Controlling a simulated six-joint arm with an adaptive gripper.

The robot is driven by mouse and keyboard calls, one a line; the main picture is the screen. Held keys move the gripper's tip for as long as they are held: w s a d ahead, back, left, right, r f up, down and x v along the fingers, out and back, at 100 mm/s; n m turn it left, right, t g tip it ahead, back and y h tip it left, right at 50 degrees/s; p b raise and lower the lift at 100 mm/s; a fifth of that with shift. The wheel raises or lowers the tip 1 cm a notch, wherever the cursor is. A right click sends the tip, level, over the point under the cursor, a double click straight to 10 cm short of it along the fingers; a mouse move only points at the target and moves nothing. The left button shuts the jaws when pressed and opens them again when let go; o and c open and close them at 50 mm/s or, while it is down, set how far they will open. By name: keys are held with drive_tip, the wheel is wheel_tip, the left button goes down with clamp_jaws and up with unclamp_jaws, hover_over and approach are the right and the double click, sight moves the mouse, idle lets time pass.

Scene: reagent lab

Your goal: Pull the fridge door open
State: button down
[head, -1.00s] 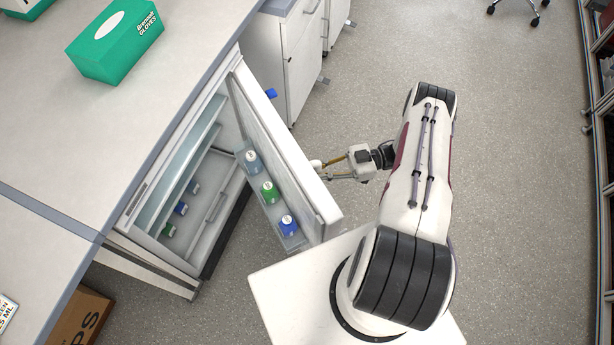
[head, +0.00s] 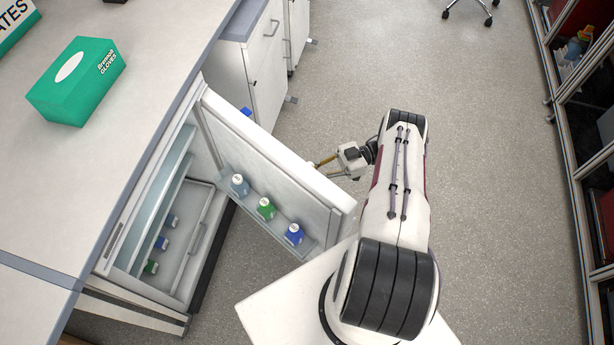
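The fridge door (head: 270,160) is white and stands wide open, swung out to the right of the fridge (head: 150,225) under the bench. Its inner side faces left and carries a shelf with a grey-blue, a green and a blue bottle. My gripper (head: 318,168) is at the outer side of the door, near its upper edge. The fingertips are partly hidden behind the door. The handle is hidden too, so I cannot tell whether the fingers are shut on it.
The lab bench (head: 130,60) runs above the fridge, with a green glove box (head: 77,82) on it. White cabinets (head: 265,75) stand beyond the door. Several bottles stand inside the fridge. Glass-fronted cabinets (head: 590,130) line the right side. The floor (head: 420,70) between is clear.

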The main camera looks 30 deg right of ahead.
drive_tip(key=shift+s+d, duration=0.1)
drive_tip(key=shift+d, duration=0.1)
idle(0.3)
drive_tip(key=c, duration=2)
unclamp_jaws()
drive_tip(key=shift+r, duration=0.2)
drive_tip(key=shift+w+r, duration=0.2)
drive_tip(key=shift+r, duration=3.45)
drive_tip(key=shift+s+r, duration=0.1)
drive_tip(key=shift+r, duration=1.1)
